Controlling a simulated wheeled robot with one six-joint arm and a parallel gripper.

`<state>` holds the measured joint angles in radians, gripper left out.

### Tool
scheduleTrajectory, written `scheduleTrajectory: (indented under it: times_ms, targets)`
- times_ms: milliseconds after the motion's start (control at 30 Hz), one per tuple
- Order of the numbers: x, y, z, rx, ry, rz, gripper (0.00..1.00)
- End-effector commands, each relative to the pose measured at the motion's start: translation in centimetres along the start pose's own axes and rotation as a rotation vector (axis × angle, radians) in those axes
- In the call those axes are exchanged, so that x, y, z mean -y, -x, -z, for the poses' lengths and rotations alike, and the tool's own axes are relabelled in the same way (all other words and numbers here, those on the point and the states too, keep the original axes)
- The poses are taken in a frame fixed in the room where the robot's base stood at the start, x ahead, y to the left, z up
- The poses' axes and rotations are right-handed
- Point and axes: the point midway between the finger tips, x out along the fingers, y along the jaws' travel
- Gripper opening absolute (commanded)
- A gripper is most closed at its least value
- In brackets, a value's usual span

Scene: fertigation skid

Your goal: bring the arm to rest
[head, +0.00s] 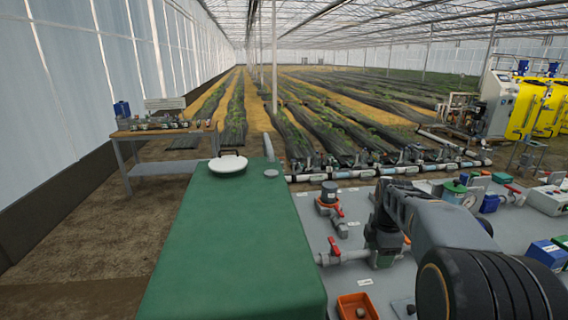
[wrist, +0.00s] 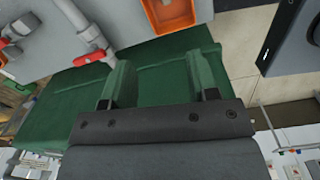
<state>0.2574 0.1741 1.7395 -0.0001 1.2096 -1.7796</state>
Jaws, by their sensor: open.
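My gripper (wrist: 160,78) shows in the wrist view with its two fingers well apart and nothing between them. Behind the fingers lies the green-covered table (wrist: 165,48). In the head view my arm reaches in from the lower right over the grey skid deck (head: 325,262); I cannot make out the fingers there. The green table (head: 215,245) stands to the left of the arm.
A white round lid (head: 228,164) and a small grey disc (head: 271,173) lie on the green table. Red-handled valves (head: 334,247) and an orange tray (head: 357,306) sit on the deck near my arm. The tray also shows in the wrist view (wrist: 172,14). The green table's front is clear.

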Motion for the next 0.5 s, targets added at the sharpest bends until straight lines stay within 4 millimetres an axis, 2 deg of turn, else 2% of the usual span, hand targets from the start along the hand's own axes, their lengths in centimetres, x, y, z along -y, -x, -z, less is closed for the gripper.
scheduleTrajectory:
  times_ms: [133, 267, 500]
  targets:
    - [1.2, -2.0, 0.3, -0.001, -0.396, 0.009, 0.54]
    - [3.8, -2.6, 1.7, -0.006, -0.796, -0.017, 0.54]
    - [10.6, -2.6, 5.8, -0.083, -1.426, -0.107, 0.54]
